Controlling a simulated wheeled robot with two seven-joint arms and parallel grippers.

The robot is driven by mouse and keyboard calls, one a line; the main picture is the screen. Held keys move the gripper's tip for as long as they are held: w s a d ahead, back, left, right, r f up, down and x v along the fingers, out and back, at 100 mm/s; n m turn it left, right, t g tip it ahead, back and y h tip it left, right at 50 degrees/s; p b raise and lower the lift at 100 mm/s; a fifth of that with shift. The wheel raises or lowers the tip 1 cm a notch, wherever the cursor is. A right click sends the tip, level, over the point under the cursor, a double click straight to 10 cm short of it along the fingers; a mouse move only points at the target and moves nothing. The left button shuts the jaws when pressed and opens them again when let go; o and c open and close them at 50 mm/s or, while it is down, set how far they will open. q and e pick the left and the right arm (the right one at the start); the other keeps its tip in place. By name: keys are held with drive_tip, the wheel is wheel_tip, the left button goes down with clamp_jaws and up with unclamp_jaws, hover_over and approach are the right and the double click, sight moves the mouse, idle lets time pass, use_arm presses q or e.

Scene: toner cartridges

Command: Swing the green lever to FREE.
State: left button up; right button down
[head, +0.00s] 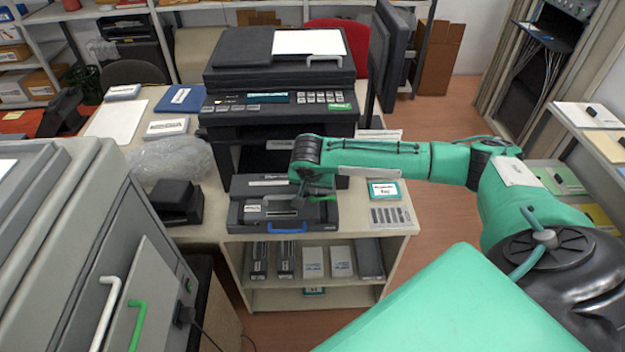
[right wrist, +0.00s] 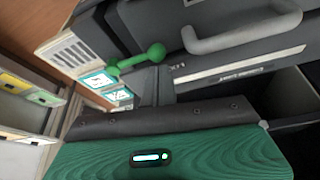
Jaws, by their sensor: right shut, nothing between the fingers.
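The green lever (right wrist: 137,61) shows in the right wrist view as a short rod with a round knob, at the right side of a dark unit. In the head view a small green piece of it (head: 322,198) shows beside my right gripper (head: 299,196). The gripper hangs over the dark unit (head: 252,229) with the blue handle and is shut and empty. I cannot tell whether it touches the lever. My arm partly hides the unit's top. The FREE marking is not readable. My left gripper is not in view.
A grey bar handle (right wrist: 245,32) stands near the lever. A black printer (head: 280,100) rises behind the unit. A teal-edged card (head: 384,191) and a grey slotted plate (head: 391,216) lie at the right. A large grey cabinet (head: 60,220) with white and green handles stands at the left.

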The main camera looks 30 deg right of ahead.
drive_tip(key=shift+f, duration=0.25)
idle(0.3)
drive_tip(key=shift+s+r+n+p, duration=0.1)
drive_tip(key=shift+n+p, duration=0.3)
